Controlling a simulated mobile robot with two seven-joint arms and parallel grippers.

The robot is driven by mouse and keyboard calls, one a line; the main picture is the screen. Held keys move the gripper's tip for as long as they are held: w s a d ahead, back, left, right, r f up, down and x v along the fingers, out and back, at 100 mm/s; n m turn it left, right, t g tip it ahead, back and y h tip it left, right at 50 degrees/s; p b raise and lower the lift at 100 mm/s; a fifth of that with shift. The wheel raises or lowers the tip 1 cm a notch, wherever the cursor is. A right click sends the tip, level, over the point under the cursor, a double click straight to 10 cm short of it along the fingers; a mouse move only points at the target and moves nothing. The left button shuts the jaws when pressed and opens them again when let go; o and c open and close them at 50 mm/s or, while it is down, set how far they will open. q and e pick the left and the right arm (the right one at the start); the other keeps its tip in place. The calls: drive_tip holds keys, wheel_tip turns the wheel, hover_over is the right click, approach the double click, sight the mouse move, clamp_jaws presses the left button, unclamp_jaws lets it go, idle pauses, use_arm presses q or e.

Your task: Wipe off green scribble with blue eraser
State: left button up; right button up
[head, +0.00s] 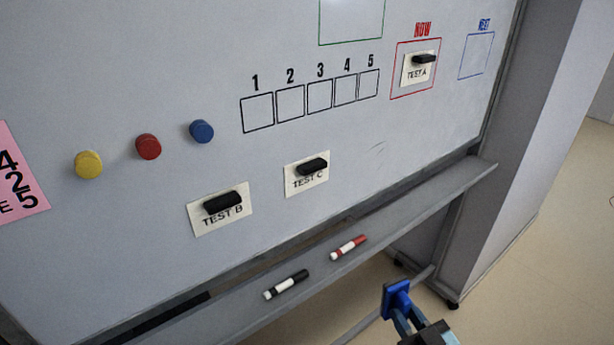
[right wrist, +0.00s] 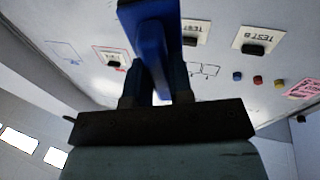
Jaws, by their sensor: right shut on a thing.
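My right gripper (head: 403,316) is shut on the blue eraser (head: 396,298), in front of the tray at the lower right of the head view. The eraser is apart from the whiteboard (head: 330,210). In the right wrist view the eraser (right wrist: 153,40) stands up between the fingers of my gripper (right wrist: 157,78) and hides part of the board. I see no green scribble; only a green outlined box (head: 350,42) shows, cut off at the top edge. Faint grey marks (head: 377,147) are on the board. My left gripper is not in view.
A black marker (head: 286,284) and a red marker (head: 348,248) lie on the tray (head: 420,215). Yellow (head: 88,165), red (head: 148,147) and blue (head: 202,131) magnets and cards TEST A (head: 412,75), TEST B (head: 235,221) and TEST C (head: 305,185) are on the board.

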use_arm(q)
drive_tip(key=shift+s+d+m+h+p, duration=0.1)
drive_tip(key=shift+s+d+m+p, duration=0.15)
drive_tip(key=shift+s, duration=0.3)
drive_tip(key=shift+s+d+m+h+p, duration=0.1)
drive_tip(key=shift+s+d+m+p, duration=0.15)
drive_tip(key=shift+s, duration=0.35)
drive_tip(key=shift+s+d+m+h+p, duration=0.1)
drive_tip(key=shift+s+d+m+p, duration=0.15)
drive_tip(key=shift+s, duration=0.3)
use_arm(e)
drive_tip(key=w+d+r+m+t+h, duration=0.1)
drive_tip(key=w+d+r+m+h, duration=0.1)
drive_tip(key=d+r+m+h, duration=0.2)
drive_tip(key=shift+w+d+r+t+h, duration=0.25)
drive_tip(key=shift+d+h, duration=0.65)
drive_tip(key=shift+h, duration=0.7)
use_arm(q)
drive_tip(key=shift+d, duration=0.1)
